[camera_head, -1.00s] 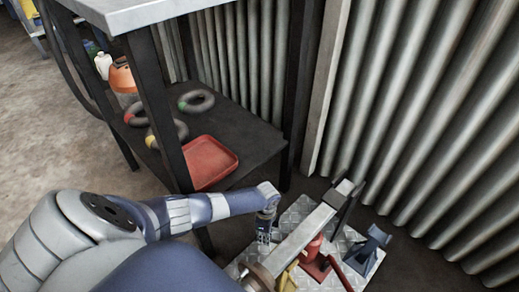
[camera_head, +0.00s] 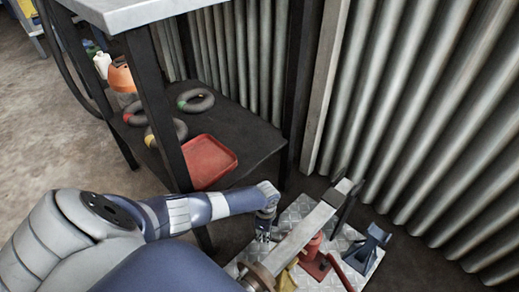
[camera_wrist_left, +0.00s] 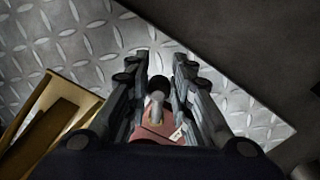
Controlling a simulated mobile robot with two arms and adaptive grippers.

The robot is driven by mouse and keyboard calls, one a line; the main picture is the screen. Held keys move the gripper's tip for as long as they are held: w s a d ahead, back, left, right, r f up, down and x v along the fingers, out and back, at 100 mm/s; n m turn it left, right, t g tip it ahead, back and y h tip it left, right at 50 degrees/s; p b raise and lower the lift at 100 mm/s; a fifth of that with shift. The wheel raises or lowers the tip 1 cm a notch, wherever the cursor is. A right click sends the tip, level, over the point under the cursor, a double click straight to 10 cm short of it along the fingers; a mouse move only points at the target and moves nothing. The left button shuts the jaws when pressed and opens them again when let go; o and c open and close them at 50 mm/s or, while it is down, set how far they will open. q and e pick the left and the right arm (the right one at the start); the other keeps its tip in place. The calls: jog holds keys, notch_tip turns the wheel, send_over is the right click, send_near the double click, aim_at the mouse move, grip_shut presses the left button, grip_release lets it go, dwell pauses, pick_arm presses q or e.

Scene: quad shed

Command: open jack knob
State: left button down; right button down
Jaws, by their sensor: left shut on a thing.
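The red jack (camera_head: 311,249) stands on a diamond-plate metal sheet, partly hidden behind a grey beam in the head view. In the left wrist view its red body (camera_wrist_left: 155,131) shows a small dark round knob (camera_wrist_left: 157,96) on a short stem. My left gripper (camera_head: 263,236) points down beside the beam. In the left wrist view the two dark fingers of the left gripper (camera_wrist_left: 160,72) stand on either side of the knob, shut on it. The exact contact is dark and hard to see. My right gripper is not in view.
The grey beam (camera_head: 302,234) runs close beside my left gripper. A blue jack stand (camera_head: 369,244) stands on the metal sheet (camera_head: 298,211), and a yellow part (camera_head: 288,279) is near the beam. A shelf with a red tray (camera_head: 208,161) is behind; a corrugated wall (camera_head: 425,110) closes the right.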

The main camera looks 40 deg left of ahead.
pick_arm(q)
jog(key=c, duration=1.4)
grip_release()
jog(key=shift+w+d+r, duration=0.1)
jog(key=shift+w+d, duration=0.1)
jog(key=shift+d, duration=0.15)
jog(key=shift+a, duration=0.15)
jog(key=shift+s+a, duration=0.1)
jog(key=shift+s, duration=0.05)
